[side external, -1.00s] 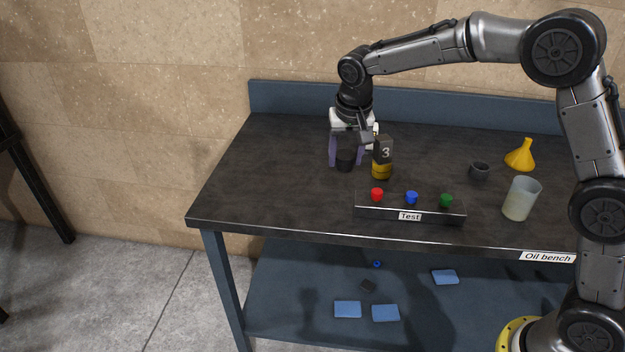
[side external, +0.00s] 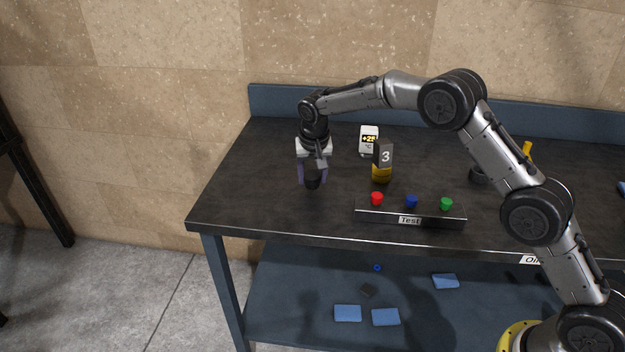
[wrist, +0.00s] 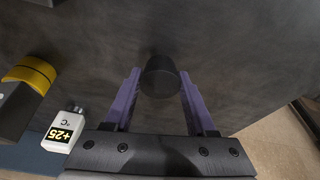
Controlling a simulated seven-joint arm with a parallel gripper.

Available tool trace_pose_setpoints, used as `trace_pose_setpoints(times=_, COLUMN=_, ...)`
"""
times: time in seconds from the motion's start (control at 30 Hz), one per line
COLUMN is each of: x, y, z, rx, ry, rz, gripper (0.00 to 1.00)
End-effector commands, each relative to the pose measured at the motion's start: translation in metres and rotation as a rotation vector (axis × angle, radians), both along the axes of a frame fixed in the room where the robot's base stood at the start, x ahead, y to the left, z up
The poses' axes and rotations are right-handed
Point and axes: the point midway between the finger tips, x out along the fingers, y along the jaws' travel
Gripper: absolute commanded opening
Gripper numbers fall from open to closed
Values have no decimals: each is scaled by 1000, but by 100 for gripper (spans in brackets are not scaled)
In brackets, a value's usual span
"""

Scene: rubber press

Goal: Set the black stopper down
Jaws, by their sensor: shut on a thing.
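The black stopper (side external: 313,182) is a small dark cylinder between the purple fingers of my gripper (side external: 312,176), over the left part of the bench top. In the wrist view the stopper (wrist: 160,76) sits between the fingertips of my gripper (wrist: 157,90), which is shut on it. Its round end faces the camera. I cannot tell whether its underside touches the bench.
A yellow and dark block marked 3 (side external: 382,160) and a white +25 °C display (side external: 369,140) stand to the right. The Test strip (side external: 410,220) with red, blue and green knobs lies front right. The bench top (side external: 250,185) is clear around the gripper, with its left edge nearby.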

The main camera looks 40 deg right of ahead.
Motion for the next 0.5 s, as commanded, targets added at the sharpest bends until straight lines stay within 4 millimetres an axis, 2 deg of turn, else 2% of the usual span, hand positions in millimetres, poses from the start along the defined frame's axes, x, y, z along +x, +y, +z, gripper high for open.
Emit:
trace_pose_setpoints(times=0.1, x=0, y=0, z=-13, rx=-1, ry=-1, rz=0, gripper=2)
trace_pose_setpoints(times=0.47, x=0, y=0, z=-16, rx=0, ry=-1, rz=-1, gripper=2)
trace_pose_setpoints(times=0.5, x=0, y=0, z=-17, rx=0, ry=-1, rz=-1, gripper=60)
